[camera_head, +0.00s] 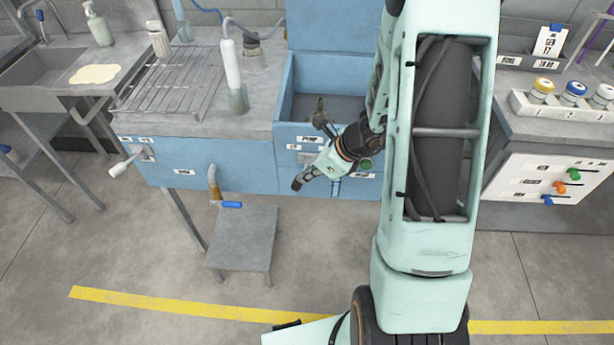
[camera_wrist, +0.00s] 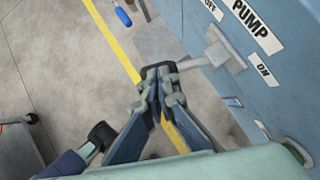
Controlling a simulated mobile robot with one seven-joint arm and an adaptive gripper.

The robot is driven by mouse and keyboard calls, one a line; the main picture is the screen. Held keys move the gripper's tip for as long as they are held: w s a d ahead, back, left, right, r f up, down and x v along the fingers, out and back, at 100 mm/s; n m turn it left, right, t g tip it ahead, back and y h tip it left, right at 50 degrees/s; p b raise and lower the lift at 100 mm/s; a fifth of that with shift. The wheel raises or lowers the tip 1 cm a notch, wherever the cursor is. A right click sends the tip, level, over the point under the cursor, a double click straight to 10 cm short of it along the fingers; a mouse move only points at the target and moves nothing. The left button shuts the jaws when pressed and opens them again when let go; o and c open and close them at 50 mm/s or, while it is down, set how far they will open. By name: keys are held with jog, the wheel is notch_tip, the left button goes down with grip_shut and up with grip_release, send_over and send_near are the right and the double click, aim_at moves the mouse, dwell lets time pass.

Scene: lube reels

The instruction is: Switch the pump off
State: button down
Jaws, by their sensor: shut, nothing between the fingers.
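The pump switch is a grey lever on a plate (camera_wrist: 226,50) on the blue cabinet's front, beside the PUMP label (camera_wrist: 250,20). The OFF label (camera_wrist: 212,8) is on one side and the ON label (camera_wrist: 263,75) on the other. The lever sticks out from the panel; I cannot tell which label it leans to. My gripper (camera_wrist: 158,70) is shut and empty, its dark fingertips at the lever's outer end; whether they touch is unclear. In the head view my gripper (camera_head: 299,183) is in front of the cabinet, below the PUMP label (camera_head: 310,138), partly hiding the switch.
Another lever (camera_head: 122,168) and a tap pipe (camera_head: 214,182) stick out from the cabinet front further left. A low grey stool (camera_head: 243,240) stands below. An open blue bin (camera_head: 325,105) is above the switch.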

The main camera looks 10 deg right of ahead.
jog(key=shift+w+a+f+m+b, duration=0.1)
jog(key=shift+w+a+m+b, duration=0.2)
jog(key=shift+a+m+b, duration=0.3)
jog(key=shift+s+d, duration=0.3)
jog(key=shift+d, duration=0.45)
